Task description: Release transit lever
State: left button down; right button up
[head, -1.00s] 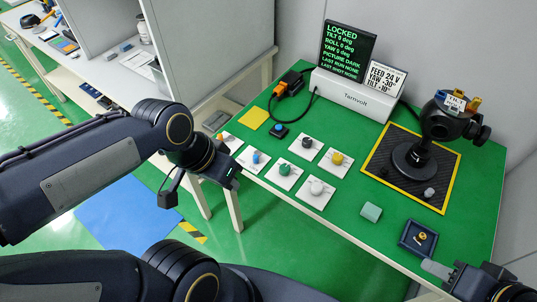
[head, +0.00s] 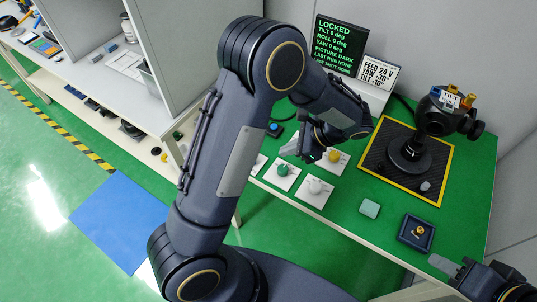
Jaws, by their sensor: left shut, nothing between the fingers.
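The gimbal camera (head: 436,113) stands on a black mat with a yellow border (head: 447,178) at the right. It bears a white "TILT" label (head: 449,98), with small yellow-orange parts at its top. I cannot tell which part is the transit lever. The screen (head: 340,45) reads LOCKED, with tilt, roll and yaw at 0 deg. My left gripper (head: 292,149) is shut and empty above the row of control plates, left of the gimbal and apart from it. My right gripper (head: 440,265) is at the lower right, by the table's front edge; its finger gap is not clear.
White plates carry a green knob (head: 283,170), a white knob (head: 316,186) and a yellow knob (head: 333,156). A card (head: 378,72) reads FEED 24 V.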

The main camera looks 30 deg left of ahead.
pick_arm(q)
jog(key=shift+w+d+f+m+y, duration=0.2)
jog(key=shift+w+f+m+y, duration=0.1)
jog(key=p+x, duration=0.1)
jog(key=x, duration=0.9)
